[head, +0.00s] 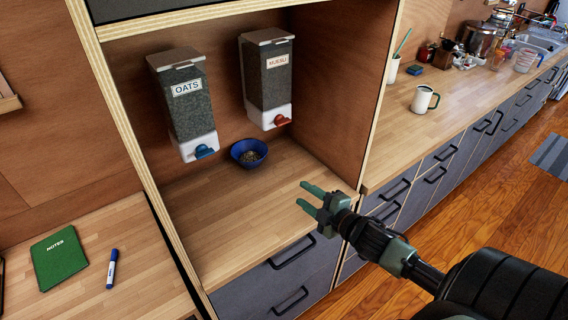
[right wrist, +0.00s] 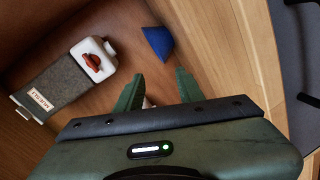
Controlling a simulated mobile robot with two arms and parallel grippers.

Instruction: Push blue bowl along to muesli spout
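The blue bowl (head: 249,153) stands upright on the wooden alcove counter with brownish food in it. It is between the oats dispenser (head: 186,103) with its blue spout (head: 204,151) and the muesli dispenser (head: 267,80) with its orange-red spout (head: 282,120). The bowl is below and left of the muesli spout. My right gripper (head: 302,194) is open and empty, right of and nearer than the bowl, apart from it. The right wrist view shows the bowl (right wrist: 158,42) beyond the fingertips (right wrist: 160,74), and the muesli spout (right wrist: 92,62) at left. My left gripper is not in view.
The alcove has a wooden side wall (head: 341,75) on the right. Its counter (head: 235,205) is clear in front of the bowl. A green notebook (head: 60,258) and a marker (head: 112,268) lie at lower left. A white mug (head: 424,100) stands on the right-hand counter.

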